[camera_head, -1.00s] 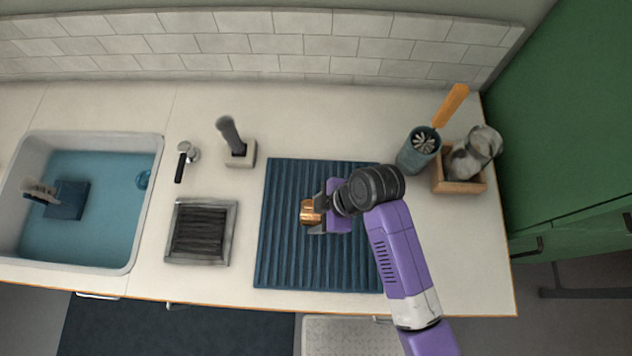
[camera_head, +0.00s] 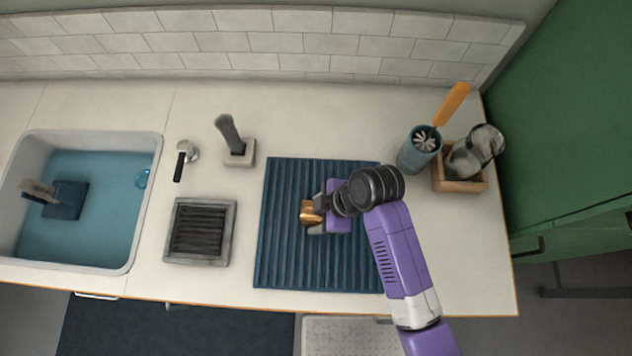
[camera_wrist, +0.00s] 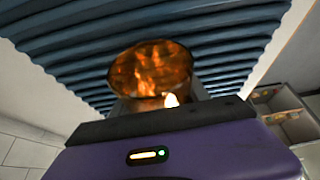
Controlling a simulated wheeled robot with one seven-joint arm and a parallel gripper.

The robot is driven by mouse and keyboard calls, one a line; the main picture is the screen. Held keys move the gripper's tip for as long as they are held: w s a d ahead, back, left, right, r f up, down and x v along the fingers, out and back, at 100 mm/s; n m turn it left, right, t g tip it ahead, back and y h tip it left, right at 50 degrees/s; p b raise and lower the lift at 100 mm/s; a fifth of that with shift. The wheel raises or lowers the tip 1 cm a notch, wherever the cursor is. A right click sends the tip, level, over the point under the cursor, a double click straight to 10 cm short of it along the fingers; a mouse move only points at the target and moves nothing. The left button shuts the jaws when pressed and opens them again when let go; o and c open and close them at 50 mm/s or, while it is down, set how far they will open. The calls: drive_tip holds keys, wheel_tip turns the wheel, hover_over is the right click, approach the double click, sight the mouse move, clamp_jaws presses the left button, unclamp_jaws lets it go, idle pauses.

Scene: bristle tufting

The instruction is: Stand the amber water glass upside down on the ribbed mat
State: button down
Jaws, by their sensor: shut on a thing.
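The amber water glass (camera_head: 309,213) is at the tips of my gripper (camera_head: 314,215), over the middle of the ribbed mat (camera_head: 282,262). My gripper is shut on the glass. In the wrist view the amber glass (camera_wrist: 152,70) shows a rounded end toward the blue ribbed mat (camera_wrist: 215,35). I cannot tell which end is its mouth, or whether it touches the mat. My gripper and arm hide part of the mat's right side.
A dark ribbed grille (camera_head: 201,232) lies left of the mat. A brush in a holder (camera_head: 238,152) stands behind it. A utensil cup (camera_head: 419,152) and a wooden box (camera_head: 459,185) stand at right. The water-filled sink (camera_head: 90,225) is far left.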

drive_tip(key=shift+f, duration=0.1)
drive_tip(key=shift+c, duration=2.3)
unclamp_jaws()
